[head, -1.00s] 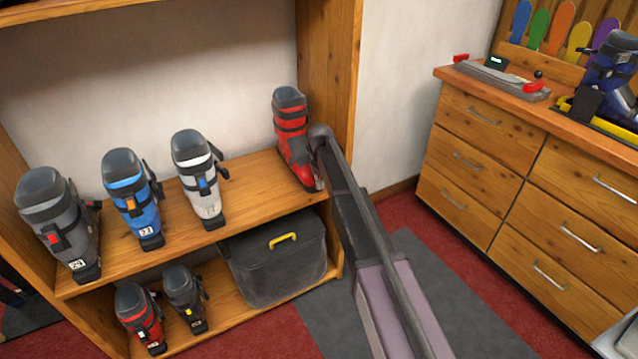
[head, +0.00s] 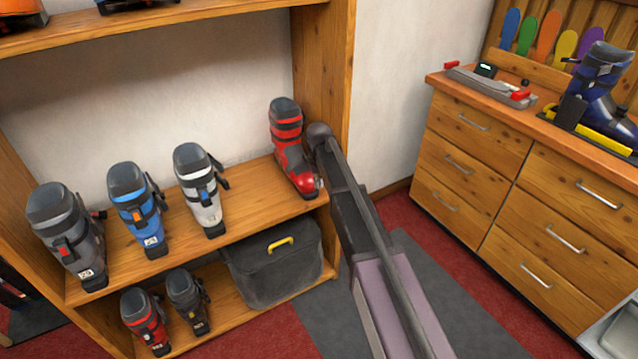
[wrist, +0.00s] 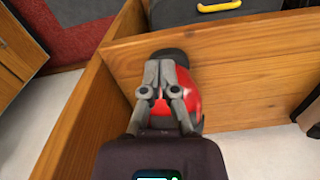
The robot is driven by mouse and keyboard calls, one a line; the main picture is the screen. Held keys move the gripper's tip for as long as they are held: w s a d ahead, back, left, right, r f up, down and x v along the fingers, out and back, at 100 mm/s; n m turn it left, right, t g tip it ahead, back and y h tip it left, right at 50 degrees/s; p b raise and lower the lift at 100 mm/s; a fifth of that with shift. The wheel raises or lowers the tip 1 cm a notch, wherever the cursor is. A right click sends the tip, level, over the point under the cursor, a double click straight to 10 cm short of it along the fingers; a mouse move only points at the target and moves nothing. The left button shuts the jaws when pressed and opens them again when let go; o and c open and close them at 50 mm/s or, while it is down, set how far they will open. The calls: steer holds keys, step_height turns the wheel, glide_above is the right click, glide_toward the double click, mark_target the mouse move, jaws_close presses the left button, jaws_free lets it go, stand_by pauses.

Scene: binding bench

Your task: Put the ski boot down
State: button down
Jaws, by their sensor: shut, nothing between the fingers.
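The red ski boot (head: 289,150) with black straps and a dark cuff stands upright at the right end of the middle shelf board (head: 258,190), close to the side panel. In the wrist view the red boot (wrist: 191,98) shows just beyond my gripper (wrist: 164,68), partly hidden by the fingers. My gripper is shut with nothing held, right at the boot; I cannot tell whether it touches it. In the head view my arm comes up from below to the boot's right side, and the fingers are not clearly visible.
A white boot (head: 202,193), a blue boot (head: 138,212) and a grey boot (head: 66,238) stand left on the same board. A black bin (head: 272,263) with a yellow handle sits below. The side panel (head: 325,70) is close to my arm. A drawer bench (head: 500,185) stands right.

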steer(key=shift+r+p, duration=1.55)
steer(key=shift+r, duration=0.3)
